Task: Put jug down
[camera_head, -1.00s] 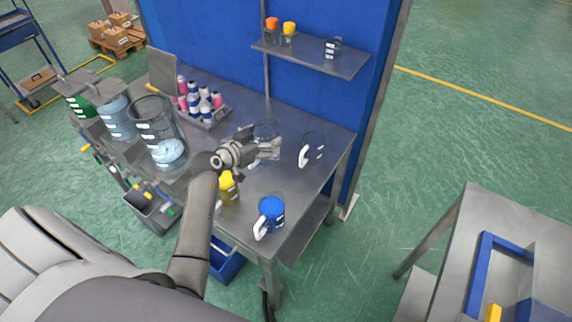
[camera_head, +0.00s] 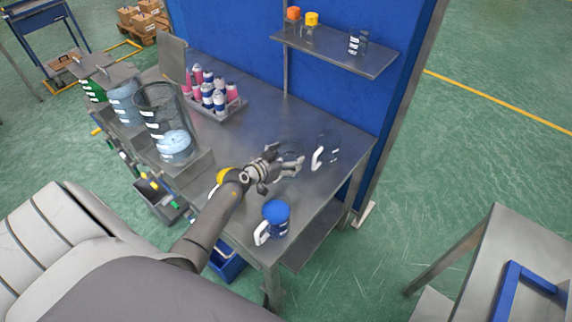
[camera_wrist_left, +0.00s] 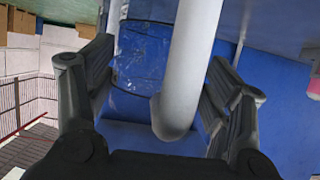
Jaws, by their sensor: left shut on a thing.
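My left gripper (camera_head: 283,168) is shut on the white handle (camera_wrist_left: 188,60) of a clear jug (camera_head: 291,149), above or at the right part of the metal table (camera_head: 250,135). Fingers partly cover the jug in the head view, and I cannot tell whether its base touches the table. In the left wrist view the handle stands between the fingers of the gripper (camera_wrist_left: 165,90), with the clear jug wall (camera_wrist_left: 140,60) behind it. My right gripper is not in view.
Another clear jug with a white handle (camera_head: 318,157) stands close on the right. A blue-topped jug (camera_head: 276,220) stands near the front edge. A yellow-topped item (camera_head: 222,175) is mostly behind my arm. A bottle rack (camera_head: 232,108) and large clear containers (camera_head: 160,110) stand to the left.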

